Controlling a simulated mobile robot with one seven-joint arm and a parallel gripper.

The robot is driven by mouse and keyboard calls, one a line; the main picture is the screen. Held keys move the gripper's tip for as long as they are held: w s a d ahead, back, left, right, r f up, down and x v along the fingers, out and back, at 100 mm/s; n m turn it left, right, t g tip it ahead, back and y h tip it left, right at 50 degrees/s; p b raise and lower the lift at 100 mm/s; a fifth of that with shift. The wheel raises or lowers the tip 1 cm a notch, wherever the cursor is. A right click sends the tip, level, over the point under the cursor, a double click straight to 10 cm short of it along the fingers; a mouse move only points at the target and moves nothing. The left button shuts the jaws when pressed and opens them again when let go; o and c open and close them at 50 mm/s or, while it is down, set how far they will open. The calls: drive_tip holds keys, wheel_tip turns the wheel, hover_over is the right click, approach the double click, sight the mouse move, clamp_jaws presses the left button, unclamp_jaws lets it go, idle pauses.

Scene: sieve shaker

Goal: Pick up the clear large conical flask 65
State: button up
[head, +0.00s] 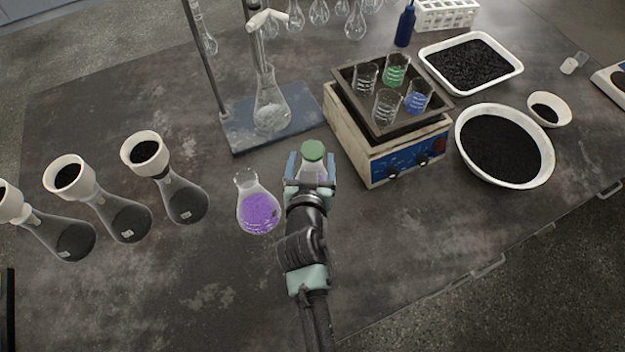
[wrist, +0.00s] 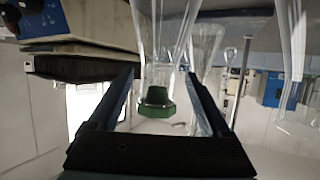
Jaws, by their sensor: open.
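A clear conical flask with a green stopper (head: 313,150) stands at the middle of the bench, largely hidden behind my gripper (head: 311,168). In the wrist view its clear glass (wrist: 165,45) and green stopper (wrist: 156,102) show upside down. My gripper (wrist: 160,76) is open, with one finger on each side of the flask's neck area; no contact is clear. Another clear conical flask (head: 271,108) stands under a burette on a blue-based stand. I cannot read a number 65 on either flask.
A conical flask with purple contents (head: 258,210) stands close to the left of my gripper. A shaker (head: 390,150) holding several beakers is close on the right. Several dark-filled flasks with white funnels (head: 180,200) stand at the left. The front bench is clear.

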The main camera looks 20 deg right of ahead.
drive_tip(key=shift+x, duration=1.95)
drive_tip(key=shift+c, duration=0.3)
clamp_jaws()
drive_tip(key=shift+r, duration=0.15)
